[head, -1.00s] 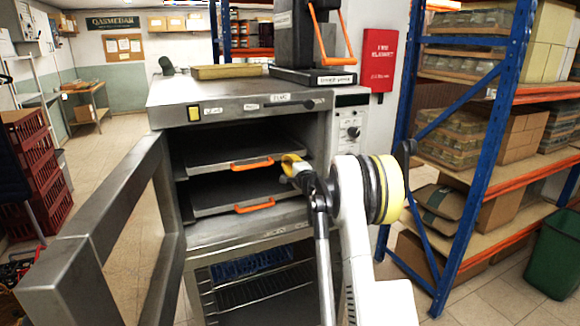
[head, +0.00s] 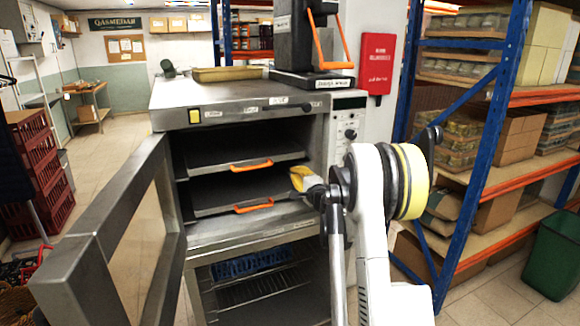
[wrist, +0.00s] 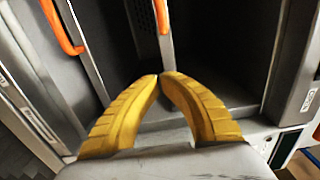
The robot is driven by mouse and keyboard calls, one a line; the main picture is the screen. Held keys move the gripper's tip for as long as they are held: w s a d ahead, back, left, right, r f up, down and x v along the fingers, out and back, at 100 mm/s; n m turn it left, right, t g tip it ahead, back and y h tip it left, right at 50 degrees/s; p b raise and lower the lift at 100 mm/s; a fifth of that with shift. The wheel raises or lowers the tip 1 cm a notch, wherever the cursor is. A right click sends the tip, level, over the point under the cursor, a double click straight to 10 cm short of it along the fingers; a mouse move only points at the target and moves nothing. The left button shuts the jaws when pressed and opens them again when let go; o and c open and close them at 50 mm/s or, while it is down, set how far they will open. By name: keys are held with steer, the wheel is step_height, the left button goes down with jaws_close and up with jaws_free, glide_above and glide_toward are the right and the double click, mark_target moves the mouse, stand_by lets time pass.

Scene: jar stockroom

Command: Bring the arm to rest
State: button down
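My arm (head: 372,200) is bent in front of the right side of a steel oven. My gripper (head: 307,181) is at the right edge of the open oven front, beside the lower tray's orange handle and apart from it. In the wrist view my gripper (wrist: 160,77) shows two yellow ridged fingers with their tips together. Nothing shows between them.
The oven (head: 250,105) holds two dark trays with orange handles (head: 252,165). Its door (head: 110,230) stands open on the left. A blue rack (head: 480,150) stands right, with a green bin (head: 555,255) beside it. Red crates (head: 35,165) stand left.

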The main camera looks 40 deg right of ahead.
steer(key=v, duration=0.4)
steer(key=shift+r+p, duration=0.1)
steer(key=shift+p, duration=0.2)
steer(key=shift+s, duration=0.1)
